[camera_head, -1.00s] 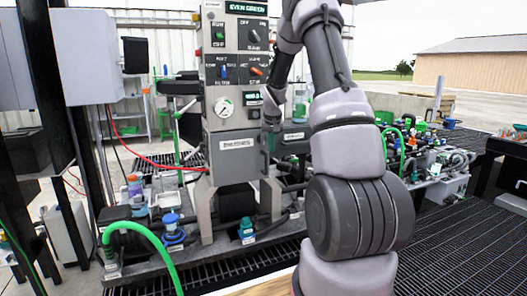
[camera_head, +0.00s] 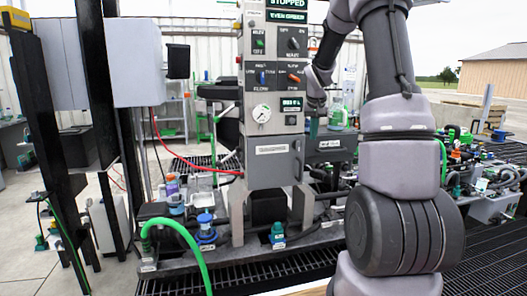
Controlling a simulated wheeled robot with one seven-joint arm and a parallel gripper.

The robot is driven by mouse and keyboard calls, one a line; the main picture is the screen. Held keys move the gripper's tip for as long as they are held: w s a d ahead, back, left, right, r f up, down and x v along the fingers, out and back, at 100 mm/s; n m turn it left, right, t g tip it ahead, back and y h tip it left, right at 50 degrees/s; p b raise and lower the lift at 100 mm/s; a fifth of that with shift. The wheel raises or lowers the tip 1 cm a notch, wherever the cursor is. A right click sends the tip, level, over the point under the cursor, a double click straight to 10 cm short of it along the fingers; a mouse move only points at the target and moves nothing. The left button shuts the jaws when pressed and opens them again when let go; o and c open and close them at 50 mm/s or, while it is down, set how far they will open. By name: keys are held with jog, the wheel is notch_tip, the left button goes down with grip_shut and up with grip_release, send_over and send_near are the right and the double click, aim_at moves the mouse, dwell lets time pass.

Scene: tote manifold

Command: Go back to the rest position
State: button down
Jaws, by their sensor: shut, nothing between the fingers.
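My arm rises at the right of the head view, bends over near the top edge and comes down beside the control panel. My gripper (camera_head: 315,110) is at the end of it, small and dark, just right of the panel's lower half. It looks shut and empty, though its fingertips are hard to make out. The grey control panel (camera_head: 273,150) stands upright in the middle, with knobs, a round gauge and lit green displays. The top display reads STOPPED. I cannot tell whether the gripper touches anything.
A low skid (camera_head: 225,262) with pipes and valves carries the panel. A green hose (camera_head: 185,238) arches at its front left. Black posts (camera_head: 45,130) and a grey box (camera_head: 137,62) stand at the left. More piping (camera_head: 485,180) lies at the right. Concrete floor is open at far left.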

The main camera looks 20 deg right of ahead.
jog(key=s+a+r+t+y, duration=0.1)
jog(key=s+a+r, duration=0.6)
jog(key=s, duration=0.5)
jog(key=s+a+r+t+y, duration=0.1)
jog(key=s+a+r, duration=0.6)
jog(key=s, duration=0.4)
jog(key=s+a+t+y, duration=0.1)
jog(key=s+a, duration=0.3)
jog(key=s, duration=0.6)
jog(key=shift+f+y, duration=0.3)
jog(key=shift+f, duration=0.05)
jog(key=shift+a, duration=0.1)
